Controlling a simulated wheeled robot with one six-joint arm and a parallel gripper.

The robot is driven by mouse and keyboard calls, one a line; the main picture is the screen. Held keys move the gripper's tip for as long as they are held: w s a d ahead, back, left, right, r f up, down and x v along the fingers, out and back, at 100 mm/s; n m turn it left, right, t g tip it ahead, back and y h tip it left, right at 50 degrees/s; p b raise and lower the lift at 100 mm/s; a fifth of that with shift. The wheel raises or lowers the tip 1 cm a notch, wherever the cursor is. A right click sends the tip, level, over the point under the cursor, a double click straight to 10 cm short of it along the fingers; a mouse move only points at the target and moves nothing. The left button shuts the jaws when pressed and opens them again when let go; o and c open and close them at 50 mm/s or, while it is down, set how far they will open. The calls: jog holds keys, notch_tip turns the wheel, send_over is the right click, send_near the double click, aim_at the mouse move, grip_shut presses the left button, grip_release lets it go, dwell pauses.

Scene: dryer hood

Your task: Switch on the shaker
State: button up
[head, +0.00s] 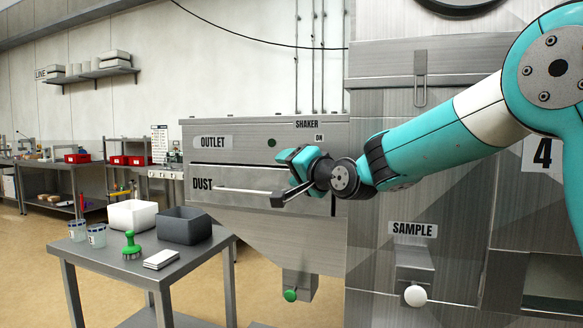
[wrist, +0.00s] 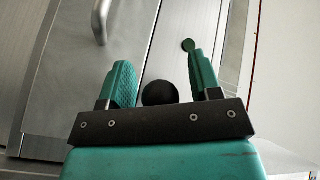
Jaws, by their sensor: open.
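The steel shaker panel (head: 235,130) carries the labels SHAKER and ON in the head view. A small dark green round spot (head: 271,142) sits left of the ON label; a green round piece also shows in the wrist view (wrist: 188,45), beyond the right finger. My gripper (head: 296,160) is in front of the panel, just below these labels, and covers what lies behind it. In the wrist view my gripper (wrist: 160,65) is open, with a black round knob (wrist: 160,93) showing between its teal fingers. I cannot tell whether the fingers touch the knob.
The DUST drawer (head: 235,178) with its bar handle (wrist: 99,22) lies below the panel. A tall steel cabinet (head: 385,200) stands close at right. A side table (head: 205,248) at left holds bins, a green brush and cups. Floor further left is open.

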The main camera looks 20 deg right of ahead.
jog(key=shift+c, duration=0.5)
grip_shut()
